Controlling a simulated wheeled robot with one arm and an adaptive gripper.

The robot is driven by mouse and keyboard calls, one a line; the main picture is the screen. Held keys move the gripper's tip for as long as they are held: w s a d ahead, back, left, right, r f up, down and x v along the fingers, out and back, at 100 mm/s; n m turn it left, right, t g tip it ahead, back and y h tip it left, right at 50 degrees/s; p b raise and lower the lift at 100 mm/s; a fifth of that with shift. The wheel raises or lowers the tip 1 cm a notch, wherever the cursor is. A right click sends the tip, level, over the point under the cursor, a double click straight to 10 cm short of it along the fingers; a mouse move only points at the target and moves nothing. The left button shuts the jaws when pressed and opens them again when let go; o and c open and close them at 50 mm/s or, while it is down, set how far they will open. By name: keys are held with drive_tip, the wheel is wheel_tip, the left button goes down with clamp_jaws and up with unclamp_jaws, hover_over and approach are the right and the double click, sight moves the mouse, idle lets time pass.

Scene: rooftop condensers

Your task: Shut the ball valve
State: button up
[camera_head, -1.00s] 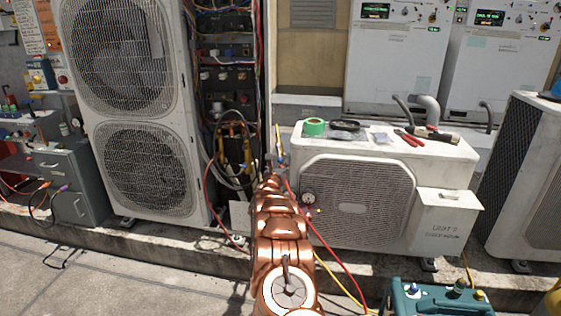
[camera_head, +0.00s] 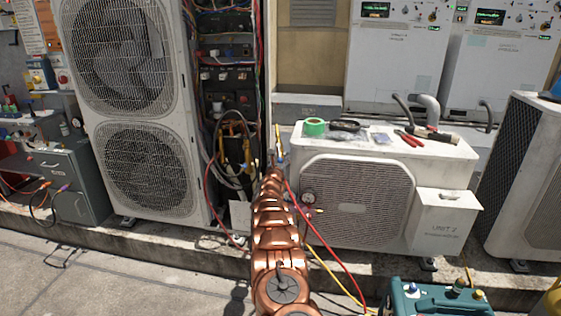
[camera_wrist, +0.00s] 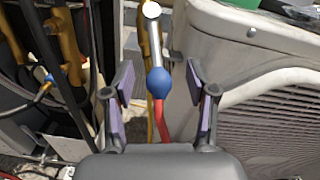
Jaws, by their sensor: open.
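In the wrist view, a silver rod (camera_wrist: 153,38) ends in a round blue knob (camera_wrist: 158,83), which looks like the lever of the ball valve. The valve body cannot be made out. My gripper (camera_wrist: 160,74) is open, with a purple-padded finger on each side of the knob and a visible gap on both sides. Whether the knob lies level with the fingertips in depth is hard to tell. In the head view, my copper arm reaches up to the gap left of the low condenser, and it hides most of the gripper.
The low white condenser (camera_head: 440,157) stands close on the right, with tape and tools on top. A tall twin-fan unit (camera_head: 90,130) and open wiring are on the left. A red hose (camera_wrist: 165,128) runs below the knob. A teal case (camera_head: 435,300) sits at front right.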

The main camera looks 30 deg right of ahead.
clamp_jaws()
idle(0.6)
